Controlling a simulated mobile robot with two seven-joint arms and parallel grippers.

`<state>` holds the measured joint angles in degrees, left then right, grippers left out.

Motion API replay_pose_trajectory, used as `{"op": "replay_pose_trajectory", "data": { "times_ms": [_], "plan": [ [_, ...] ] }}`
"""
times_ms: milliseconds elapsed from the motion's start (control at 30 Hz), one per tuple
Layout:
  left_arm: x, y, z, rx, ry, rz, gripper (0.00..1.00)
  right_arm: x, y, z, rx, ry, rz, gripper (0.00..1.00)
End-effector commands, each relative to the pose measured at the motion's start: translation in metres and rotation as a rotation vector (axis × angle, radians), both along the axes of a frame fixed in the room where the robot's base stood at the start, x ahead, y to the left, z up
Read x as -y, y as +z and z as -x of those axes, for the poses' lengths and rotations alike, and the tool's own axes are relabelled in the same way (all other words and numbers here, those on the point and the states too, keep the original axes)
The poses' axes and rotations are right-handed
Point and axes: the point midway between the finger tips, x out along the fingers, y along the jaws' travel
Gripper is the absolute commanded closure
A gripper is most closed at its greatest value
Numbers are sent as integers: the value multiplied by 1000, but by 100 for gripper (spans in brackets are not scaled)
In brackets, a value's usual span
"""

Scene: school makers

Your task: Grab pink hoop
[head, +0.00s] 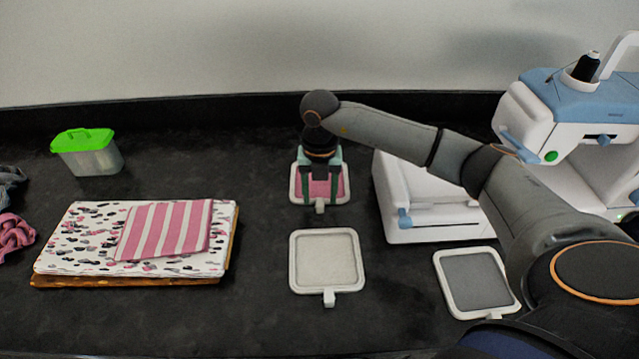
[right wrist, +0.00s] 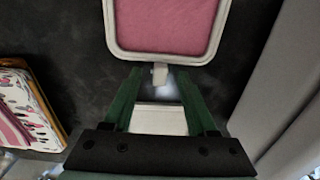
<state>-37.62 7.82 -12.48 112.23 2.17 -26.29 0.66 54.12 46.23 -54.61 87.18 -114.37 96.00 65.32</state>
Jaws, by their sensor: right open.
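The pink hoop (head: 320,189), pink cloth in a white square frame with a small tab, lies flat on the dark table. Nothing is held. Whether the fingers touch the hoop, I cannot tell. My left gripper is not in view.
A white hoop (head: 326,260) lies nearer, and a grey hoop (head: 474,281) lies to the right. A white and blue sewing machine (head: 560,120) stands at the right. A board with cloth (head: 70,245) and a green-lidded box (head: 88,158) are at the left.

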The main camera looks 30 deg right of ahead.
Motion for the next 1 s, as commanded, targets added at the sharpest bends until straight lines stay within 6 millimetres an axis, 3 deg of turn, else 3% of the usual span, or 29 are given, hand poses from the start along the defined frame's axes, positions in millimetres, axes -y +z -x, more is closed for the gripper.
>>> {"op": "replay_pose_trajectory", "data": {
  "times_ms": [100, 333, 833, 1000],
  "plan": [
    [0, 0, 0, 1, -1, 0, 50, 0, -10, 0, -1, 0, 1, 43],
    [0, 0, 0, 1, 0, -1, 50, 0, -11, 0, 1, 0, 1, 43],
    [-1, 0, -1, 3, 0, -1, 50, 0, -11, 0, 1, 0, 1, 98],
    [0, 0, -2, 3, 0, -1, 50, 0, -11, 0, 1, 0, 1, 100]
  ]
}}
